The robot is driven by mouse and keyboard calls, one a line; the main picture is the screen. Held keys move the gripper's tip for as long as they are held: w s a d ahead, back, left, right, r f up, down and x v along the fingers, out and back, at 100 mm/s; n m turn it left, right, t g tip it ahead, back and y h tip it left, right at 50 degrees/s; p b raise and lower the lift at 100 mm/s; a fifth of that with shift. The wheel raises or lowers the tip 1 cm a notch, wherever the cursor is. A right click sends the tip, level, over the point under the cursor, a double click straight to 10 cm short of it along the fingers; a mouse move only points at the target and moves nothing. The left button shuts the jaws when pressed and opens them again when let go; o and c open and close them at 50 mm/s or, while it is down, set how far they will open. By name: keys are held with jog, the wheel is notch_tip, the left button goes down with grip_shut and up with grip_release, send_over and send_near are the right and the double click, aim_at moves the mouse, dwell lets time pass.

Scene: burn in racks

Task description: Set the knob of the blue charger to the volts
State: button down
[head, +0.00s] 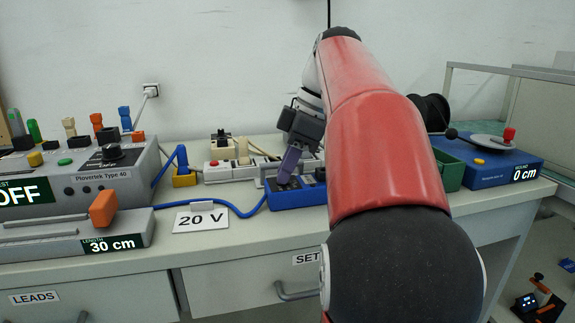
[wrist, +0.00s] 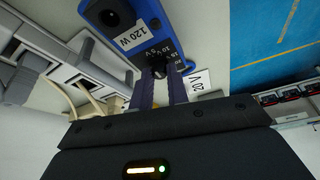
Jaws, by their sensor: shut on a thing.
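The blue charger (head: 300,195) lies on the bench, with a blue cable running left from it. In the wrist view the charger (wrist: 185,22) carries a "120 W" label and small volt marks around its dark knob (wrist: 160,69). My gripper (head: 286,181) reaches down onto the charger's left part. In the wrist view the two fingers of my gripper (wrist: 160,80) are shut on the knob, one on each side. The fingers partly hide the knob, and I cannot tell which mark it points to. A white card (head: 201,218) reading "20 V" stands left of the charger; it also shows in the wrist view (wrist: 198,88).
A grey "Plovertek Type 40" unit (head: 90,190) and a "30 cm" unit (head: 75,235) with an orange handle fill the left. A power strip (head: 230,171) lies behind the charger. A green bin (head: 449,170) and a blue winder (head: 485,172) stand right.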

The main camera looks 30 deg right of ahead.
jog(key=m+h, duration=0.1)
jog(key=m, duration=0.2)
jog(key=m+t, duration=0.1)
jog(key=m, duration=0.2)
jog(key=shift+s+a+t+h, duration=0.2)
jog(key=shift+t+h, duration=0.1)
jog(key=shift+h, duration=0.1)
jog(key=m+h, duration=0.1)
jog(key=m, duration=0.2)
jog(key=shift+m+p, duration=0.4)
jog(key=m+h, duration=0.1)
jog(key=m, duration=0.2)
jog(key=shift+a+m+h+p, duration=0.15)
jog(key=shift+m+h+p, duration=0.2)
jog(key=shift+m+h, duration=0.05)
jog(key=m+h, duration=0.1)
jog(key=m, duration=0.1)
jog(key=m+p, duration=0.1)
jog(key=m, duration=0.2)
jog(key=shift+w+a+h+p, duration=0.1)
jog(key=shift+a+h+p, duration=0.05)
jog(key=shift+h+p, duration=0.2)
jog(key=m+g, duration=0.1)
jog(key=m, duration=0.1)
jog(key=m+h+p, duration=0.1)
jog(key=m, duration=0.2)
jog(key=shift+w+a+g, duration=0.1)
jog(key=shift+g, duration=0.3)
jog(key=shift+f+h, duration=0.1)
jog(key=shift+h, duration=0.15)
